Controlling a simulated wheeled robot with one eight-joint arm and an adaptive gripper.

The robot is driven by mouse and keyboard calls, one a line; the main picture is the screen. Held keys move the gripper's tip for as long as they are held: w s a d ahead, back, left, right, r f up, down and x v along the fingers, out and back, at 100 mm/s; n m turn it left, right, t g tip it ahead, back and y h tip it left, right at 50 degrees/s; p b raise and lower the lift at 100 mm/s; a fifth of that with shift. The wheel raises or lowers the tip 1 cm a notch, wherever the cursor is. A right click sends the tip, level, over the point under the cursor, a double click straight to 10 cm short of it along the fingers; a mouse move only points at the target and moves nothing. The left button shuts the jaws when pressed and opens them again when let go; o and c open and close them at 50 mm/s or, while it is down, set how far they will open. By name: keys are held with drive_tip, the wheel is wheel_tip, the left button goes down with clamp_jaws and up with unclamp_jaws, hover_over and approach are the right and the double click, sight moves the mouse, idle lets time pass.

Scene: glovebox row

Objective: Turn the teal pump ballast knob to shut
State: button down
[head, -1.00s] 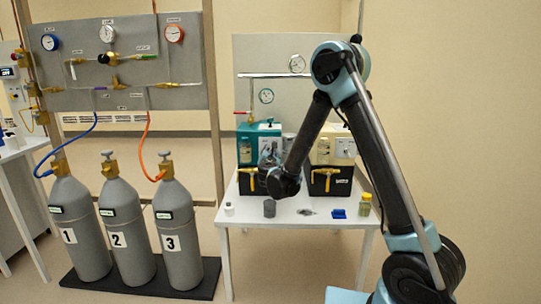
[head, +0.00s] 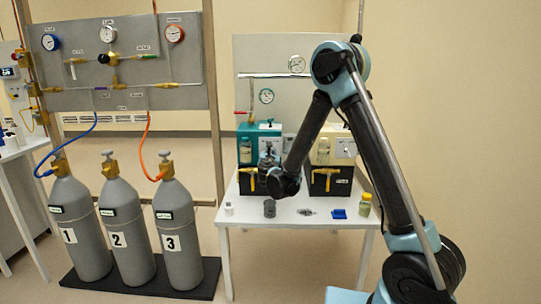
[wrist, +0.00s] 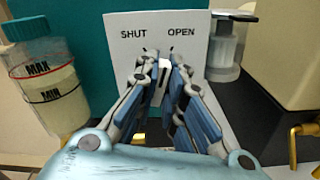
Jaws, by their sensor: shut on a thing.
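The teal pump (head: 247,131) stands on the white table in the head view. In the wrist view its teal body (wrist: 88,40) is behind a white plate (wrist: 150,20) marked SHUT on the left and OPEN on the right. My gripper (wrist: 160,58) is at this plate, just below the two words, with its fingers shut on the ballast knob. The fingers hide most of the knob, so I cannot tell where it points. In the head view my gripper (head: 266,160) is in front of the pump, partly hidden by my own wrist.
A bottle marked MAX and MIN (wrist: 45,85) stands left of the plate. A clear container (wrist: 228,45) and a cream pump (wrist: 285,50) are to the right. Gas cylinders (head: 122,235) stand left.

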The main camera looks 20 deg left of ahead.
drive_tip(key=shift+n, duration=1.4)
drive_tip(key=c, duration=1.7)
unclamp_jaws()
drive_tip(key=v, duration=1.2)
drive_tip(key=shift+f, duration=0.1)
